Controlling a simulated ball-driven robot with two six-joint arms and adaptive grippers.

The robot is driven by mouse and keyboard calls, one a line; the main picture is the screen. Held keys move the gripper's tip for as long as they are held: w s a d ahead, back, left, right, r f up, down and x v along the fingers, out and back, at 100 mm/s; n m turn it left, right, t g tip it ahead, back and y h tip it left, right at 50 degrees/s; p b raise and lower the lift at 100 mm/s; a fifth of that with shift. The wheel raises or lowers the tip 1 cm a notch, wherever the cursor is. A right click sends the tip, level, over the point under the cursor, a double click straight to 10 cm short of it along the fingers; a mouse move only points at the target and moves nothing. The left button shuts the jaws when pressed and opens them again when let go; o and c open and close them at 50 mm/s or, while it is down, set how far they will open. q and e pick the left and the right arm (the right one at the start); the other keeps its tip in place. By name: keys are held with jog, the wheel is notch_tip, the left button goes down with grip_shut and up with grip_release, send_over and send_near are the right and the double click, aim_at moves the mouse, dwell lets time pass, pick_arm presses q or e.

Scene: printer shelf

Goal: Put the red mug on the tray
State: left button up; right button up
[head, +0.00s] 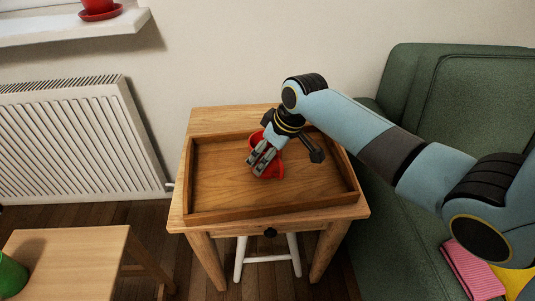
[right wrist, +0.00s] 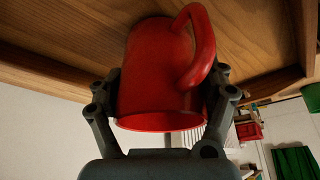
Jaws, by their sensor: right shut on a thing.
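The wooden tray (head: 207,207) lies on the small wooden table in the head view. The red mug (head: 273,172) is inside the tray's rim, near its middle, partly hidden by my right gripper (head: 262,160). In the right wrist view the mug (right wrist: 155,75) sits between the two fingers of my right gripper (right wrist: 164,82), with its handle to the upper right. The gripper is shut on the mug. The mug's base is close to the tray's wood; I cannot tell whether it touches. My left gripper is not in view.
A green armchair (head: 410,85) stands to the right of the table, with a pink cloth (head: 470,270) on it. A white radiator (head: 75,145) is at the left. A lower wooden table (head: 70,255) with a green object (head: 10,278) is at the lower left. The tray holds nothing else visible.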

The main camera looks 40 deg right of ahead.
jog(key=o, duration=1.4)
jog(key=shift+f, duration=0.15)
jog(key=p+v, duration=0.3)
jog(key=v, duration=0.9)
jog(key=shift+p, duration=0.35)
